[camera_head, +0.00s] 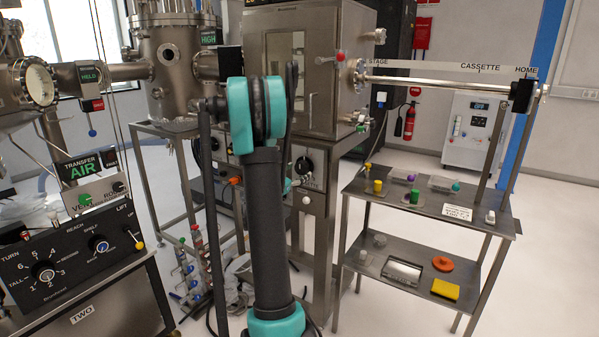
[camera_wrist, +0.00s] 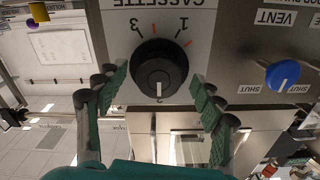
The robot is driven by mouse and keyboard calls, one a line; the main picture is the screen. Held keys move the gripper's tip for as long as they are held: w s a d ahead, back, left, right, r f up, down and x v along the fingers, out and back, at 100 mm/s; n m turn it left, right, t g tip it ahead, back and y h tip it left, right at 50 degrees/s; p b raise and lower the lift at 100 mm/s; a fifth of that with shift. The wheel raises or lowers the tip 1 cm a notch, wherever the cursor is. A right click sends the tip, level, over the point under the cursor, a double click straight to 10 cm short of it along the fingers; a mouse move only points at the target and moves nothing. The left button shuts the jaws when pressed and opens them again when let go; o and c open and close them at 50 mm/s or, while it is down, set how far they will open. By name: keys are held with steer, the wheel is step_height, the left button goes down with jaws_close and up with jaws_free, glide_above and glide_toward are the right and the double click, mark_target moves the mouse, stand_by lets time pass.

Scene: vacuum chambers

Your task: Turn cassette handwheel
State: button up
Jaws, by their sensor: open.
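The cassette handwheel (camera_wrist: 158,68) is a round black knob on a grey panel marked CASSETTE, upside down in the wrist view. Numbers 1, 2 and 3 are around it, and its white mark points at 2. My gripper (camera_wrist: 157,80) is open, with one green-padded finger on each side of the knob's lower part. Gaps show between the pads and the knob; I cannot tell how far the fingertips are from the panel. In the head view the knob (camera_head: 303,166) shows below the chamber door, and my arm mostly hides the gripper.
A blue VENT knob (camera_wrist: 282,74) sits beside the cassette panel. The steel chamber (camera_head: 300,80) stands above it, with a long rod (camera_head: 440,83) reaching right. A two-level cart (camera_head: 450,211) with small parts stands to the right. Open floor (camera_head: 550,280) lies beyond the cart.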

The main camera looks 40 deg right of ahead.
steer(key=shift+x, duration=0.85)
steer(key=c, duration=1.2)
steer(key=shift+o, duration=0.2)
steer(key=shift+n, duration=0.3)
